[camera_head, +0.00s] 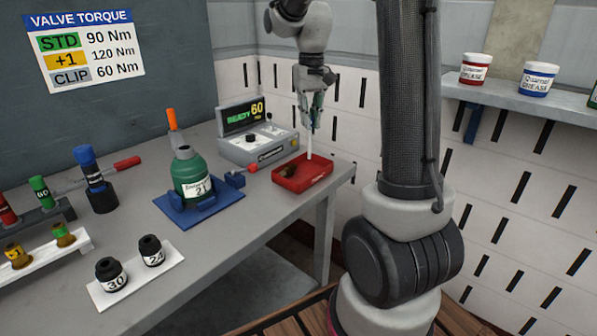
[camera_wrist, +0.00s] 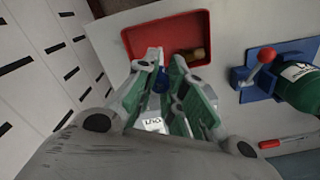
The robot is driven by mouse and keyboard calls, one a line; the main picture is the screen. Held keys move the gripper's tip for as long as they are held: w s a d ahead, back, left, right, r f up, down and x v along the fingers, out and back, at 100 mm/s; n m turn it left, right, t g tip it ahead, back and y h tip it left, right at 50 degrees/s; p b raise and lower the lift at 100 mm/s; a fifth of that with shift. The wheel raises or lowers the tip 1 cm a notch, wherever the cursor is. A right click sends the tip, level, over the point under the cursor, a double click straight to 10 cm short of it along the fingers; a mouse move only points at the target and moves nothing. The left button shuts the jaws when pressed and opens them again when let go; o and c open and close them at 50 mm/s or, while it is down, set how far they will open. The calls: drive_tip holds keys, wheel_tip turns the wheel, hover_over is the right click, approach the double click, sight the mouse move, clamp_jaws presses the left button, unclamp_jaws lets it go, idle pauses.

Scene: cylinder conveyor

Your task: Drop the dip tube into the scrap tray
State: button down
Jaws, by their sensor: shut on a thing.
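My gripper (camera_head: 314,118) is above the red scrap tray (camera_head: 307,185) at the right end of the bench. It is shut on the thin white dip tube (camera_head: 309,145), which hangs roughly upright with its lower end over the tray. I cannot tell whether the tube touches the tray. In the wrist view my gripper (camera_wrist: 168,92) has its green-padded fingers beside a blue part (camera_wrist: 160,80), and the tray (camera_wrist: 137,38) shows beyond them. A small brownish piece (camera_head: 290,172) lies in the tray; it also shows in the wrist view (camera_wrist: 197,53).
A green bottle (camera_head: 187,166) stands in a blue holder (camera_head: 218,207) left of the tray. A grey console (camera_head: 258,145) reading "READY 60" stands behind. Black caps (camera_head: 110,272) and coloured tools (camera_head: 92,172) occupy the left bench. A wall shelf (camera_head: 530,104) holds grease tubs.

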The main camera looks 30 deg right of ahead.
drive_tip(key=shift+f, duration=2.55)
drive_tip(key=c, duration=1.4)
unclamp_jaws()
drive_tip(key=shift+r, duration=0.1)
wheel_tip(320, 180, up, 12)
drive_tip(key=shift+f, duration=0.1)
